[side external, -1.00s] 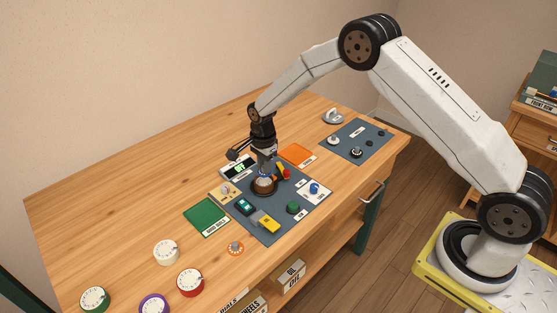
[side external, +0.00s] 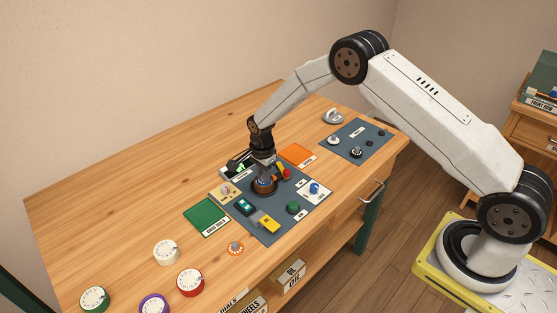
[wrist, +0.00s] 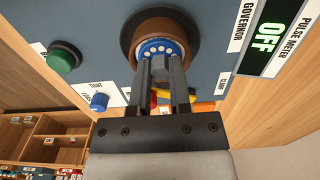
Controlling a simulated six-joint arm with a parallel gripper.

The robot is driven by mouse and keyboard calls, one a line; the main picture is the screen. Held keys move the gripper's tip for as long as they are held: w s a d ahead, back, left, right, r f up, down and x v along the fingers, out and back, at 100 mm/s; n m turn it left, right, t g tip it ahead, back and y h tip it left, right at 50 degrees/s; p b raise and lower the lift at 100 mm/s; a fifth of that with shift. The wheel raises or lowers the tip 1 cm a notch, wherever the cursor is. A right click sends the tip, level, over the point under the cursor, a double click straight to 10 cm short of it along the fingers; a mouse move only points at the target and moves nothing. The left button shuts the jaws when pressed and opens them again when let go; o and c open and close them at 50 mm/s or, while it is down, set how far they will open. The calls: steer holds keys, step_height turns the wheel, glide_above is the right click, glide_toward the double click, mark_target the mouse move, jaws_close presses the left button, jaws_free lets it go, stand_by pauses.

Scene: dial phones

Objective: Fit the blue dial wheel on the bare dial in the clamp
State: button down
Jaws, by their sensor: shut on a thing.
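The blue dial wheel (wrist: 158,47) shows in the wrist view as a blue disc with a ring of pale holes. My gripper (wrist: 166,58) is shut on it. The wheel lies within the outline of the brown round clamp (wrist: 128,39), which surrounds it. I cannot tell whether the wheel is fully seated. The bare dial under the wheel is hidden. In the side view my gripper (side external: 264,179) points down at the clamp (side external: 264,190) on the dark mat (side external: 282,226), and covers most of the wheel.
A pulse meter (wrist: 263,37) reads OFF beside the clamp. A green button (wrist: 64,57) and a blue knob (wrist: 99,101) are nearby. A green tray (side external: 207,217) and an orange tray (side external: 297,154) flank the mat. Several dials, including a red one (side external: 190,283), stand front left.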

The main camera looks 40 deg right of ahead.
steer(key=shift+f, duration=0.15)
steer(key=c, duration=0.6)
jaws_free()
steer(key=shift+o, duration=0.2)
step_height(320, 180, up, 12)
steer(key=shift+r, duration=0.25)
steer(key=s+r+n+t, duration=0.1)
steer(key=s+r+n, duration=0.1)
steer(key=s+n, duration=0.7)
steer(key=s+r+n+t, duration=0.1)
steer(key=s+r+n, duration=0.1)
steer(key=s+n, duration=0.7)
steer(key=s, duration=0.8)
steer(key=shift+r+t, duration=0.25)
steer(key=shift+t, duration=0.05)
